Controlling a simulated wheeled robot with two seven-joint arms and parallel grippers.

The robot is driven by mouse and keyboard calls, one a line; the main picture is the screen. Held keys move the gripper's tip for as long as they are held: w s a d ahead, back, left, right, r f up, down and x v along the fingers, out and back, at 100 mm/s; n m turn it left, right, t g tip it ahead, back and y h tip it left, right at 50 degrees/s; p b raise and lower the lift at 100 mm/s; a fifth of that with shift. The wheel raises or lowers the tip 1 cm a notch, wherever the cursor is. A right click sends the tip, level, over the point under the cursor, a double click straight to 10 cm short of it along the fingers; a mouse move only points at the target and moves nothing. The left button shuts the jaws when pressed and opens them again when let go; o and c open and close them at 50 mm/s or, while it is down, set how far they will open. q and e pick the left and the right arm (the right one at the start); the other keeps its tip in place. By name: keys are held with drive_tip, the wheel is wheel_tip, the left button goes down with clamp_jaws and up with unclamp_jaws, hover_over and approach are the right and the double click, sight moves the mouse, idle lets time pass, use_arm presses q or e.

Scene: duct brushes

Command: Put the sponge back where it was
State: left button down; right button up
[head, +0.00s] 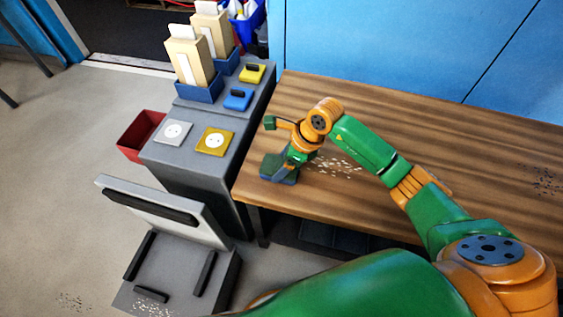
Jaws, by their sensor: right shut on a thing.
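My right gripper (284,160) reaches over the left end of the wooden table (430,110). It is shut on a dark blue-grey block (277,170) low at the table top, which may be the sponge. The gripper partly hides this block, and I cannot tell whether it touches the table. My left gripper is not in view.
A grey cabinet (190,150) left of the table carries a blue block (238,99) and a yellow block (252,73) with dark handles, two socket plates and blue holders. Pale crumbs (338,166) lie beside my gripper. An open grey case (180,270) stands in front.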

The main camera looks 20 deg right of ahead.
drive_tip(key=o, duration=1.2)
drive_tip(key=shift+c, duration=0.2)
drive_tip(key=shift+r, duration=0.2)
drive_tip(key=p+v, duration=0.1)
drive_tip(key=v, duration=1)
drive_tip(key=shift+r, duration=0.35)
drive_tip(key=shift+s+d, duration=0.1)
